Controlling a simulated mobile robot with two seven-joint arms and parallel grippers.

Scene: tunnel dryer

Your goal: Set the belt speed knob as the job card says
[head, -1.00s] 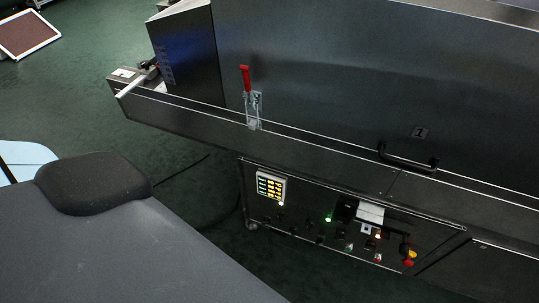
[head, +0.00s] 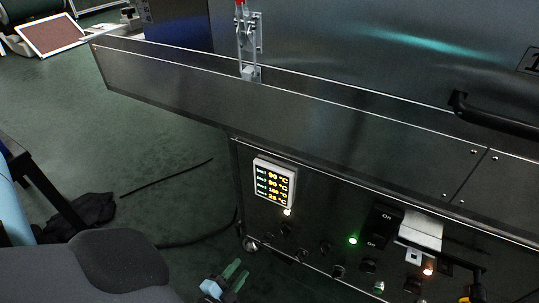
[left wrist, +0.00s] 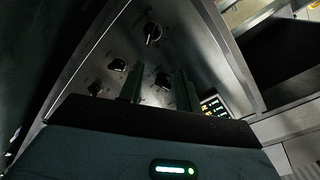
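The dryer's control panel carries several black knobs. In the head view one knob (head: 338,271) sits low in the middle and another (head: 285,229) sits below the display. I cannot tell which one sets belt speed, as the labels are too small to read. A white card (head: 422,233) is at the panel's top right, its text unreadable. My left gripper (head: 236,273) is open and empty, low in front of the panel's left part. In the left wrist view its fingers (left wrist: 159,88) stand apart, with a large knob (left wrist: 153,33) and a smaller knob (left wrist: 118,64) beyond them. My right gripper is out of view.
A lit temperature display (head: 274,183) is at the panel's upper left. A black handle (head: 495,117) and a toggle clamp (head: 248,45) stick out above.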

